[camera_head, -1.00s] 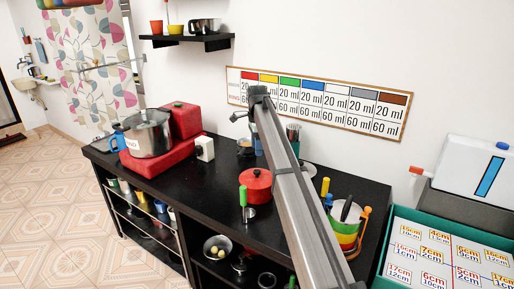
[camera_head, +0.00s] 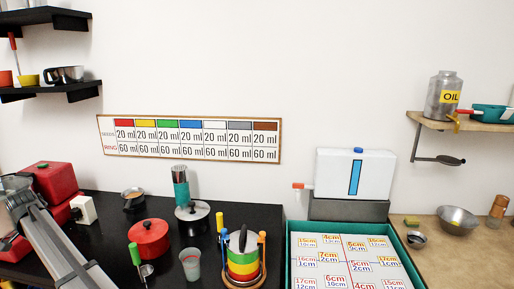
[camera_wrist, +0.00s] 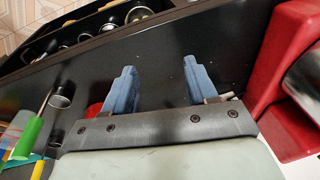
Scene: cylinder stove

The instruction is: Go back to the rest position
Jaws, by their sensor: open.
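My gripper (camera_wrist: 160,80) shows in the wrist view with its two blue fingers apart and nothing between them. It is over the black counter (camera_wrist: 220,60), beside a red block (camera_wrist: 290,50) at the right. In the head view my grey arm reaches up from the lower left, and its end is near the metal pot and the red box (camera_head: 50,185). The fingers cannot be made out there. A red pot (camera_head: 149,240) stands on the counter to the right of the arm.
A striped container (camera_head: 243,262), a clear cup (camera_head: 190,264) and a grey-lidded pot (camera_head: 192,218) stand on the counter. A green tray (camera_head: 292,250) with a numbered board lies to the right. Shelves (camera_head: 40,92) hang at upper left.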

